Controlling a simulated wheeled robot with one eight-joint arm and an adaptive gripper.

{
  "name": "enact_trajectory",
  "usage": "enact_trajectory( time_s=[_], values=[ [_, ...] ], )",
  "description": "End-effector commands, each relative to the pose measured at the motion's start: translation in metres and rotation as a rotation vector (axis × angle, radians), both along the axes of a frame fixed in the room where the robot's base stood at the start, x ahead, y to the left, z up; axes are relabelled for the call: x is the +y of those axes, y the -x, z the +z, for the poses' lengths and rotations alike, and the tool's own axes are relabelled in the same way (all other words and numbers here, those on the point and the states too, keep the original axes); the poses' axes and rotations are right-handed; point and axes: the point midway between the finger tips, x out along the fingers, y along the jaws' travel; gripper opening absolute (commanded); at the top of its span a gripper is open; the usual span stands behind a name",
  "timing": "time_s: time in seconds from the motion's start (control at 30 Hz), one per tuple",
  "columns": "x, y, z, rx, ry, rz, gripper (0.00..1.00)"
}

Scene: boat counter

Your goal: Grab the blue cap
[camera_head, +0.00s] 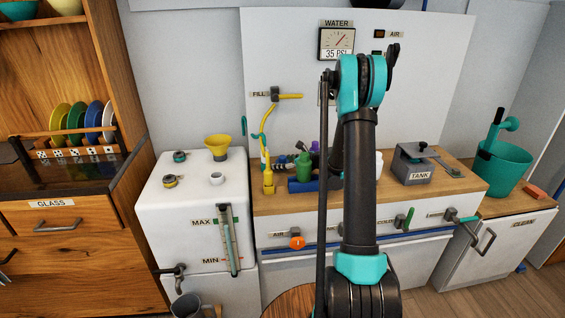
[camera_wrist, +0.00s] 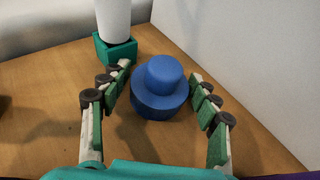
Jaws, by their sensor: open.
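The blue cap (camera_wrist: 163,84) stands on the wooden counter in the wrist view, a round stepped piece with a narrower top over a wider brim and base. My gripper (camera_wrist: 163,95) is open, with one green-padded finger on each side of the cap. Gaps show between the pads and the cap, so the fingers appear not to touch it. In the head view my arm blocks that part of the counter, and I cannot make out the cap or the gripper's fingertips there.
A white cylinder on a green base (camera_wrist: 116,50) stands just behind the left finger. A white wall (camera_wrist: 270,60) rises on the right. In the head view, a grey TANK box (camera_head: 415,165) and a blue cylinder (camera_head: 301,185) sit on the counter (camera_head: 270,204).

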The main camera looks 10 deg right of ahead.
Motion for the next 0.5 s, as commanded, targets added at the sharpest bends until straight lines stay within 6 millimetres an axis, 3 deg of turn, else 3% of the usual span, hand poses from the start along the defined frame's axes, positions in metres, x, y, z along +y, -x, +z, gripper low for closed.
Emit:
enact_trajectory(
  time_s=[0.2,0.5],
  values=[
    [0.0000,-0.0003,-0.0002,0.000,0.000,-0.001,0.59],
    [-0.0002,-0.0003,-0.0001,0.000,0.000,-0.001,0.23]
  ],
)
